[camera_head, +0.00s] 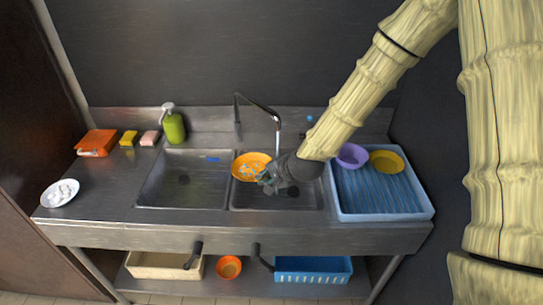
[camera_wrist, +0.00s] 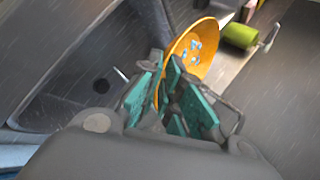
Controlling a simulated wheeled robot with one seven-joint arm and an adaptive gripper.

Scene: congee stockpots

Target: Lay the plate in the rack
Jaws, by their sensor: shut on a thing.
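An orange plate (camera_head: 250,164) with light blue bits on its face is in my gripper (camera_head: 268,183), over the right sink basin. In the wrist view the plate (camera_wrist: 184,62) stands tilted with its rim between the teal finger pads of my gripper (camera_wrist: 172,96). A light blue rack tray (camera_head: 385,212) with a blue ribbed bottom sits on the counter to the right of the sink. A purple bowl (camera_head: 352,155) and a yellow bowl (camera_head: 386,161) sit at its back.
The left basin (camera_head: 185,182) holds a small blue item. A green bottle (camera_head: 174,126), two sponges (camera_head: 129,138), an orange box (camera_head: 97,142) and a white dish (camera_head: 60,193) stand at left. The tray's front is clear.

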